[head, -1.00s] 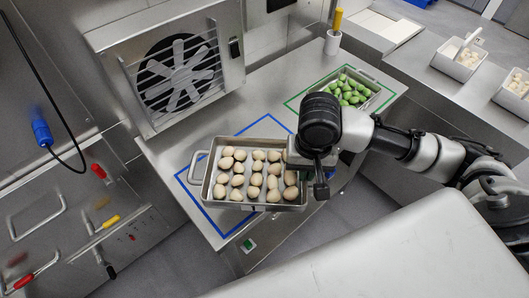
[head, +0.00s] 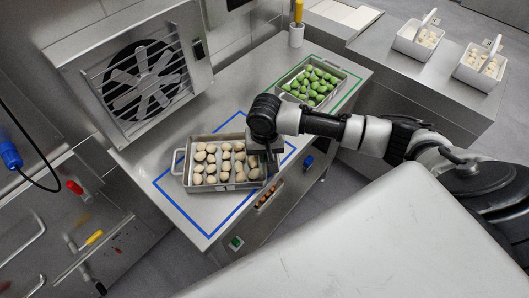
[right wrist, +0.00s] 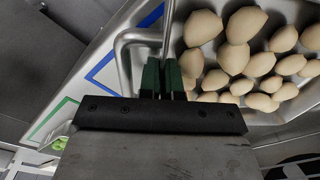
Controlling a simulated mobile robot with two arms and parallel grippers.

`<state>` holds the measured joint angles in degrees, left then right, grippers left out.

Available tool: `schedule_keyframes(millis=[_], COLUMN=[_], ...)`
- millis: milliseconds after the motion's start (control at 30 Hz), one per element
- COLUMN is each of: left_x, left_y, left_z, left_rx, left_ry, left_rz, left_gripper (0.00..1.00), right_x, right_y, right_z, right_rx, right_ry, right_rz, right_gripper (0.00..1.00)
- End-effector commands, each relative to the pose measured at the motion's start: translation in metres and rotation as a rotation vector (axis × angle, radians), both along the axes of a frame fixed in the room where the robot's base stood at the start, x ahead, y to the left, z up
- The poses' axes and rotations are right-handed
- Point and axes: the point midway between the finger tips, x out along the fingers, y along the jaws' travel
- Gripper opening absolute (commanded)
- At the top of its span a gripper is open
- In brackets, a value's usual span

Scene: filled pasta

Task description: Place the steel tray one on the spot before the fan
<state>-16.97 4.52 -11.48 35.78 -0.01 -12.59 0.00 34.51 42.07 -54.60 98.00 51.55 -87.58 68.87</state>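The steel tray (head: 222,187), filled with rows of beige pasta pieces, is over the blue outlined spot (head: 176,206) on the steel table before the fan (head: 148,82). My right gripper (head: 270,160) is at the tray's right end. In the right wrist view its dark green fingers (right wrist: 169,78) are shut on the tray's wall beside the bent handle (right wrist: 124,45). My left gripper is out of view.
A second steel tray (head: 326,107) of green pasta stands in a green outline at the back right. White bins (head: 414,50) stand on the right counter. A blue plug (head: 10,155) hangs at left.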

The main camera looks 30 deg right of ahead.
Motion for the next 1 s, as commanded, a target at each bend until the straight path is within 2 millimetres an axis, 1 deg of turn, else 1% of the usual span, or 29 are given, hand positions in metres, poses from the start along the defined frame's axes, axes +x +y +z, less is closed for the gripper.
schedule_keyframes(millis=[300,333,400,467,500,800,933,1000], left_x=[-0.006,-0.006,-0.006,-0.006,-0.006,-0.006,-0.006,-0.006], left_y=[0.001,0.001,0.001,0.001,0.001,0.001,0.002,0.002], left_z=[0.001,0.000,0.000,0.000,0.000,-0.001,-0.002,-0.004], left_rx=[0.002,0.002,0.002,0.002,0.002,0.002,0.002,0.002], left_ry=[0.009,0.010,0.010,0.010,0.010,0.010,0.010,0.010], left_rz=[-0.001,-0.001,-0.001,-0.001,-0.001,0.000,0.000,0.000], left_gripper=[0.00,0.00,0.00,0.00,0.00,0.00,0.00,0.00], right_x=[0.000,0.000,0.000,0.000,0.000,0.000,0.001,0.000], right_y=[0.000,0.000,0.000,0.000,0.000,0.000,0.000,0.000], right_z=[-0.002,-0.003,-0.003,-0.003,-0.003,0.000,0.015,0.028], right_rx=[0.002,0.000,-0.001,-0.001,-0.001,0.000,0.000,0.001], right_ry=[-0.001,0.001,0.000,0.000,0.000,-0.001,-0.003,-0.004], right_rz=[-0.001,0.000,0.000,0.000,0.000,0.001,0.001,0.002], right_gripper=[0.00,0.07,0.18,0.27,0.30,0.30,0.30,0.30])
